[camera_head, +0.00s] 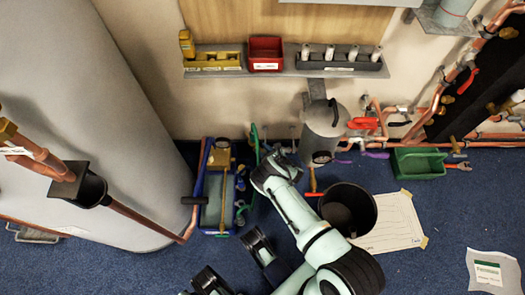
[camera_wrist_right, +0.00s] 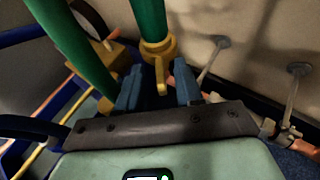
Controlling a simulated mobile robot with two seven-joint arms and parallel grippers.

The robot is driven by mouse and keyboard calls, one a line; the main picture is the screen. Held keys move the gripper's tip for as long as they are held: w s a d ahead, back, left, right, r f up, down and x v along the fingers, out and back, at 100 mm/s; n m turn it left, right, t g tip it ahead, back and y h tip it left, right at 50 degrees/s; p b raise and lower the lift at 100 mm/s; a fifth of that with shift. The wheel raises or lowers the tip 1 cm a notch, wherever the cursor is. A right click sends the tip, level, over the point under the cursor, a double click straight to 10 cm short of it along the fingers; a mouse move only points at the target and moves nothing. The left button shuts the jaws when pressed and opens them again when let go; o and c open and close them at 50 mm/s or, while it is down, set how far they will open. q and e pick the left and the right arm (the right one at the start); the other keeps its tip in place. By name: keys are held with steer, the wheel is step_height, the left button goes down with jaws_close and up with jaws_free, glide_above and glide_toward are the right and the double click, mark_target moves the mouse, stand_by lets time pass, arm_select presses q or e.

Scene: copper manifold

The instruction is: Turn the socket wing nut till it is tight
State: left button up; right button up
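In the right wrist view, a yellow collar with a downward wing, which looks like the socket wing nut (camera_wrist_right: 160,62), sits at the lower end of a green hose (camera_wrist_right: 148,18). My right gripper (camera_wrist_right: 157,80) has its two blue fingers apart, one on each side of the wing, with a gap showing on both sides. In the head view my right gripper (camera_head: 261,160) is beside the green hose, left of the grey metal cylinder, and hides the nut.
A blue-framed cart (camera_head: 200,185) with a yellow part stands just left of the gripper. A grey metal cylinder (camera_head: 326,128) and a black bucket (camera_head: 360,205) are to the right. A wall shelf (camera_head: 290,71) with a red bin (camera_head: 266,52) is above.

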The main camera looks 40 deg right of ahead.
jaws_close()
arm_select(q)
steer(key=shift+w+r, duration=0.25)
steer(key=shift+w, duration=0.05)
arm_select(e)
steer(key=shift+a+f+m+h, duration=0.1)
steer(key=shift+a+m+h, duration=0.2)
steer(key=shift+m+h, duration=0.25)
jaws_free()
